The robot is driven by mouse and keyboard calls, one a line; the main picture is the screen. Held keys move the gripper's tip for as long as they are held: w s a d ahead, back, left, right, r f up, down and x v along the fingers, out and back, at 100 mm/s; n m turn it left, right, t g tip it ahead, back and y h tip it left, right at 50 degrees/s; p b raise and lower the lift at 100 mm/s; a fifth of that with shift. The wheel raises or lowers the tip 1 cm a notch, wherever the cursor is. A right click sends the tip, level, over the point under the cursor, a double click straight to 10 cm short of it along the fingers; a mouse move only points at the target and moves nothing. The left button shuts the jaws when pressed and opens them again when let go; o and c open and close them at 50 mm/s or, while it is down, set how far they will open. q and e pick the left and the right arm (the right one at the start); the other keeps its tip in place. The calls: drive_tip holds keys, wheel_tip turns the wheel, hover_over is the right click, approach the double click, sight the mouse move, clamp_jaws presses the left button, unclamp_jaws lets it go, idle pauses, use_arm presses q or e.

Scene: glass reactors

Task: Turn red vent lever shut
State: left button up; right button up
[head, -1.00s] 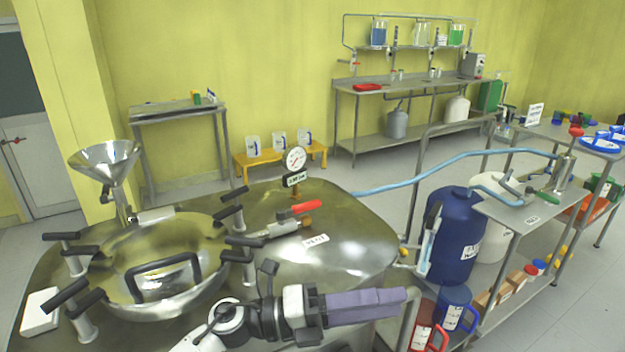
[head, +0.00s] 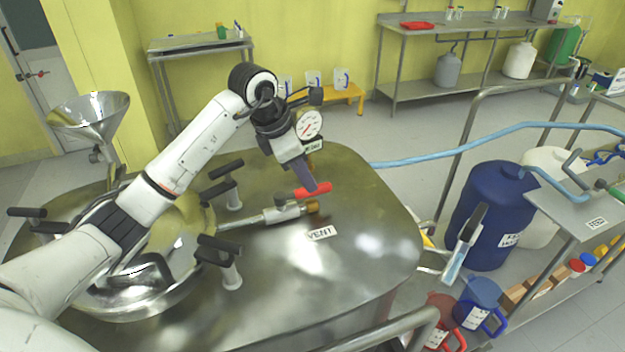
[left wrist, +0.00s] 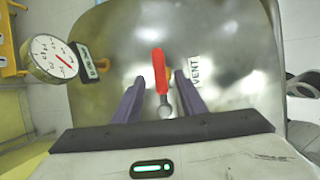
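The red vent lever (head: 320,188) sits on a small valve at the end of a metal pipe on the steel reactor lid, by the VENT label (head: 320,233). Its handle lies roughly along the pipe. My left gripper (head: 308,184) reaches down over the lever from behind, partly covering it. In the left wrist view its two purple fingers (left wrist: 160,80) are apart, one on each side of the red handle (left wrist: 158,70). Gaps show on both sides, so the fingers do not appear to touch it. My right gripper is out of view.
A pressure gauge (head: 309,124) stands just behind the lever, close to my left gripper. Black-handled clamps (head: 231,272) and a round hatch are to the left. A metal rail and blue barrel (head: 490,215) are on the right. The lid's front right is clear.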

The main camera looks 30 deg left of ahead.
sight(303, 193)
use_arm(q)
drive_tip(key=x, duration=0.5)
drive_tip(key=shift+w, duration=0.15)
clamp_jaws()
